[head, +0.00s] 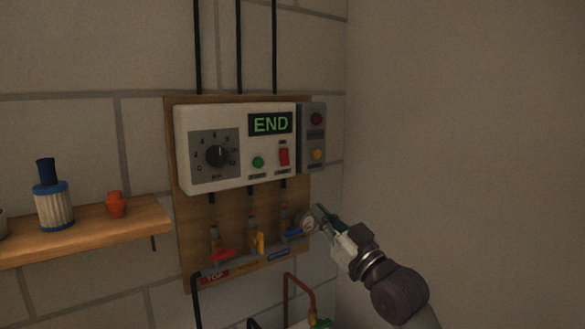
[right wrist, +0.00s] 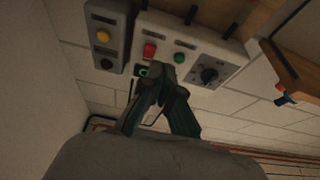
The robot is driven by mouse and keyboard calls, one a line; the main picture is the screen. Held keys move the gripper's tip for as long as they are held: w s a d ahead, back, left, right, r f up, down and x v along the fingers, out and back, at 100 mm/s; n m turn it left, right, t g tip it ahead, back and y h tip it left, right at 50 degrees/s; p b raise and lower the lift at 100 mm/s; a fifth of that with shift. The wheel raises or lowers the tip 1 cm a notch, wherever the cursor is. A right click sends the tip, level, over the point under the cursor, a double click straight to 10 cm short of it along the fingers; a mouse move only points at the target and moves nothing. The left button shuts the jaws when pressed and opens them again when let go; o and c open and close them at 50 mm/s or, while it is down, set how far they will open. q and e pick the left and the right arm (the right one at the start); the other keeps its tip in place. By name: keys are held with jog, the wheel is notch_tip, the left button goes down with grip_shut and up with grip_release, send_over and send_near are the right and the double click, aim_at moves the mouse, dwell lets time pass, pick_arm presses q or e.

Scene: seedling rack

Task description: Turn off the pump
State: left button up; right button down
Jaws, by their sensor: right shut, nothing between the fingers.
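The pump control box (head: 184,176) is a white panel on a wooden board. The red switch (right wrist: 149,50) and green button (right wrist: 180,57) also show in the right wrist view, upside down. My right gripper (head: 321,213) is below and right of the box, near the blue valve handle (head: 293,231), shut and empty. Its fingers (right wrist: 166,72) partly cover the display in the wrist view. My left gripper is out of view.
A grey box (head: 312,139) with a dark red and an amber lamp adjoins the control box. Red (head: 223,256) and yellow (head: 258,242) valve handles sit below. A wooden shelf (head: 100,231) at left holds a filter (head: 54,207) and an orange piece (head: 116,204). A bare wall stands right.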

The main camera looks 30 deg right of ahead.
jog(key=shift+t, duration=0.6)
jog(key=r, duration=0.1)
jog(key=d+r, duration=0.1)
jog(key=r, duration=0.2)
jog(key=shift+s+d+r, duration=0.15)
jog(key=shift+s+d, duration=0.05)
jog(key=shift+s, duration=0.15)
jog(key=p, duration=0.5)
send_near(284, 157)
notch_tip(284, 157, up, 4)
jog(key=w, duration=0.2)
jog(key=w+p, duration=0.1)
jog(key=w, duration=0.1)
jog(key=shift+w+a+f+p, duration=0.25)
jog(key=shift+f+p, duration=0.05)
jog(key=shift+p, duration=0.05)
jog(key=shift+w+f, duration=0.3)
jog(key=shift+w, duration=0.2)
